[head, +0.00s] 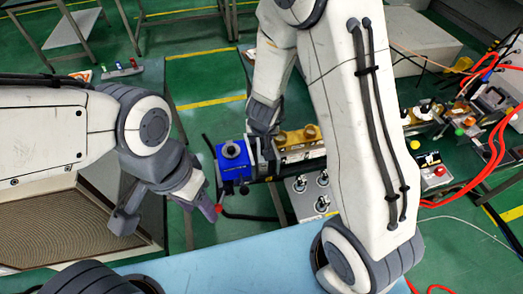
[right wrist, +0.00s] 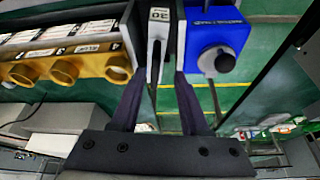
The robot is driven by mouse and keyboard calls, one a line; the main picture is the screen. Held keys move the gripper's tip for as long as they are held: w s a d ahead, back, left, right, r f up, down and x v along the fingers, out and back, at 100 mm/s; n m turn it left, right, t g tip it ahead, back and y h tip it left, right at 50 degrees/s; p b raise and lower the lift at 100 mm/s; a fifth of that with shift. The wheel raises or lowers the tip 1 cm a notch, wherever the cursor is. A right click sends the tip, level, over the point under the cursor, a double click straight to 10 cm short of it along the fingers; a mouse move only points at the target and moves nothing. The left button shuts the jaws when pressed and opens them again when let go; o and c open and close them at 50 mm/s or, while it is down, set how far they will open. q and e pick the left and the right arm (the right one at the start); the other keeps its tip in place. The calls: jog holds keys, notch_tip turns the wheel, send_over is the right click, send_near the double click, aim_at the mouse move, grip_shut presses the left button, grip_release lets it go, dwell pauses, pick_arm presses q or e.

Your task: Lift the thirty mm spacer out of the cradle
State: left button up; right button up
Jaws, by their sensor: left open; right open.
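The thirty mm spacer (right wrist: 157,30) is a pale upright plate marked 30, seen at top centre of the right wrist view. It stands between grey plates that seem to belong to the cradle; its lower end is hard to make out. My right gripper (right wrist: 157,85) is open, with one finger on each side of the spacer's line; I cannot tell whether they touch it. In the head view my right gripper (head: 263,142) is beside the blue block, and the spacer is mostly hidden. My left gripper (head: 166,216) is open and empty at lower left.
A blue block (right wrist: 216,35) with a round knob stands right of the spacer. A yellow rail (right wrist: 85,65) with brass-coloured rings lies to its left. A light blue tabletop (head: 240,265) is in front. Red hoses (head: 490,155) and small equipment are at the right.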

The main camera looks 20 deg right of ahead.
aim_at(262, 143)
jog(key=b+x, duration=0.2)
jog(key=x, duration=0.1)
jog(key=b+x, duration=0.1)
jog(key=x, duration=0.1)
jog(key=shift+d+f, duration=0.1)
jog(key=shift+d, duration=0.15)
jog(key=b+x, duration=0.2)
jog(key=x, duration=0.3)
jog(key=shift+w+d+f, duration=0.15)
jog(key=shift+w+f, duration=0.05)
jog(key=shift+r, duration=0.1)
jog(key=shift+c, duration=0.3)
grip_shut()
dwell(0.5)
